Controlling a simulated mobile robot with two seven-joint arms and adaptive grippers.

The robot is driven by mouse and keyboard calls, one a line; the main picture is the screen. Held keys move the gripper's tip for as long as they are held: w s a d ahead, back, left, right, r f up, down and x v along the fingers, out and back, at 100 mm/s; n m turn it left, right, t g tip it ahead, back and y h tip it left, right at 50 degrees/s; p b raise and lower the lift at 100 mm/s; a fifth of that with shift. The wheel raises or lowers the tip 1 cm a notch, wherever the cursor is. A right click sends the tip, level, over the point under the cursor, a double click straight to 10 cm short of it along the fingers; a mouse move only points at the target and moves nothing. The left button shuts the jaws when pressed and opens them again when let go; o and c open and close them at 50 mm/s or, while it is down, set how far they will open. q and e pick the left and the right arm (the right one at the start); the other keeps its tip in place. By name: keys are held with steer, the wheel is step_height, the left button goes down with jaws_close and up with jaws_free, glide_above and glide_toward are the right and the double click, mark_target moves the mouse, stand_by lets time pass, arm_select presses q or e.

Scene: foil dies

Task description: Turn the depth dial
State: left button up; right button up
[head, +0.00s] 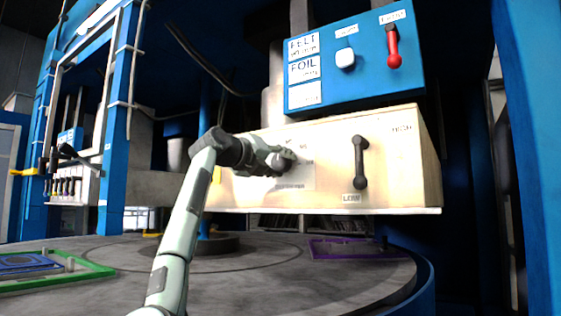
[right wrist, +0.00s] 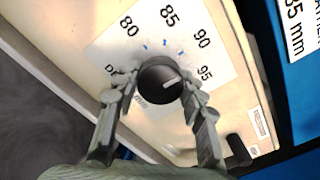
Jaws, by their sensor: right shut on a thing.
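The depth dial (right wrist: 158,72) is a round black knob on a white scale plate marked 80, 85, 90 and 95. Its white pointer line points to the right in the right wrist view, roughly toward 95. My right gripper (right wrist: 162,86) is shut on the dial, one finger on each side. In the head view my right gripper (head: 281,160) reaches the cream panel (head: 325,150) and mostly hides the dial. The scale plate (head: 302,177) shows just beside it. My left gripper is not in view.
A black lever (head: 360,163) with HIGH and LOW labels is right of the dial. Below is a grey round table (head: 250,270) with green (head: 105,270) and purple (head: 350,257) frames.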

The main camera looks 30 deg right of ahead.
steer(key=shift+n, duration=0.4)
steer(key=o, duration=1.2)
steer(key=shift+c, duration=0.2)
steer(key=v, duration=1.2)
steer(key=shift+f, duration=0.1)
